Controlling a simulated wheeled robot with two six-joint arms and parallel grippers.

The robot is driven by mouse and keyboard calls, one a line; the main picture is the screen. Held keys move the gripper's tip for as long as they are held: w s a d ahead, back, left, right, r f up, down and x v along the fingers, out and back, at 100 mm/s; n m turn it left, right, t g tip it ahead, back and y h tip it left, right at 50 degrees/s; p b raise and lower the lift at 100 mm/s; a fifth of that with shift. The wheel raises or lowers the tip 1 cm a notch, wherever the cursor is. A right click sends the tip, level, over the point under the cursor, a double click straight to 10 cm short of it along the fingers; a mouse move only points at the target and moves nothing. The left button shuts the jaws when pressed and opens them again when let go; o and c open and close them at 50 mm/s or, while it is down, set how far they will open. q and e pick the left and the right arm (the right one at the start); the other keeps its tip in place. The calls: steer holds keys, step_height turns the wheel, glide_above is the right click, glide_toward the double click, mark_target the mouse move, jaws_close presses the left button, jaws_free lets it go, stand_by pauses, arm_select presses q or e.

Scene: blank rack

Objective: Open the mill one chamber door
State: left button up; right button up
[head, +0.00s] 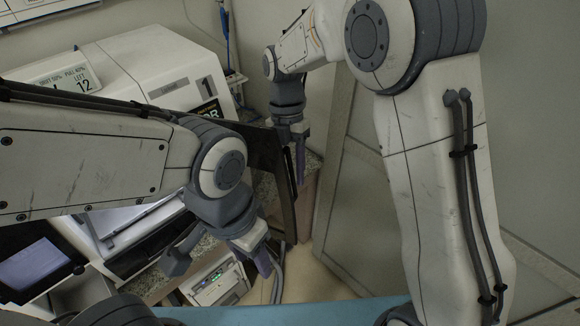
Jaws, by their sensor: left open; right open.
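Mill one (160,62) is the white machine at the upper left with a "1" on its housing. Its chamber door appears to be the dark-framed panel (284,200), which stands out from the machine's front at an angle. My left arm hides much of the mill's front. My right gripper (290,150) is at the door's upper outer edge, with one finger visible on the right side of the panel. I cannot tell if it touches. My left gripper (218,262) is open, low in front of the machine and left of the door's lower part, with nothing between its fingers.
A screen (35,268) is at the lower left. A sign reading 12 (66,80) is on top of the mill. Grey wall panels (365,200) stand to the right. A blue edge (310,311) crosses the bottom.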

steer(key=b+v, duration=0.2)
steer(key=v, duration=0.7)
steer(key=shift+w, duration=0.1)
steer(key=shift+v, duration=0.75)
